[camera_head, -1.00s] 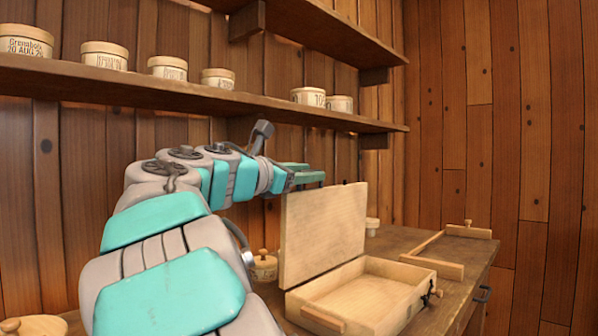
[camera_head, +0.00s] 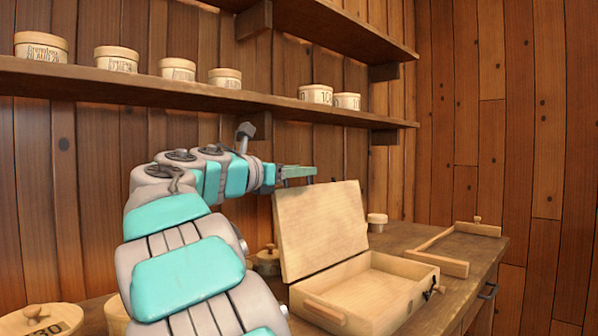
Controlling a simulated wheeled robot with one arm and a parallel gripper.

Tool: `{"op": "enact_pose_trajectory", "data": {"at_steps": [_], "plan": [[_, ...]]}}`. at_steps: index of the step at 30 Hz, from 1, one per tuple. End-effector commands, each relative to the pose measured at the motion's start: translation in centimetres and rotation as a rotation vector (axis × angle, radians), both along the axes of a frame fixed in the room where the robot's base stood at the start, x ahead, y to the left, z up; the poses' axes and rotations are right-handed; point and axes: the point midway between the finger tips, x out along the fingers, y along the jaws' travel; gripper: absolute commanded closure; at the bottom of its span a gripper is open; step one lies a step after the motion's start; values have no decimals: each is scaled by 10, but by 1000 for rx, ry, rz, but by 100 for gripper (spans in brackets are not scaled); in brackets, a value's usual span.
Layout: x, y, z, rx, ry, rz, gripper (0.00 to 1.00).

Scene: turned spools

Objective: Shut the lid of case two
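A pale wooden case (camera_head: 386,318) sits open on the bench, its tray empty. Its lid (camera_head: 322,228) stands up from the hinge side, leaning back a little to the left. No number shows on the case. My arm hides part of the bench to the left of the case.
A low wooden frame with a knob (camera_head: 470,228) lies behind the case on the bench (camera_head: 412,237). A small round box (camera_head: 377,222) stands behind the lid. Lidded round boxes (camera_head: 41,320) stand at the left. A shelf (camera_head: 200,93) with several boxes runs above my arm.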

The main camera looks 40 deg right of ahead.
Motion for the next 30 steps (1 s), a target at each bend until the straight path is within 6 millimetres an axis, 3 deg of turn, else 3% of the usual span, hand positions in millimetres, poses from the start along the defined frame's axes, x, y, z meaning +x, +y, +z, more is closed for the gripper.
{"op": "enact_pose_trajectory", "data": {"at_steps": [30], "plan": [[-8,63,0,-1,0,1,58]]}}
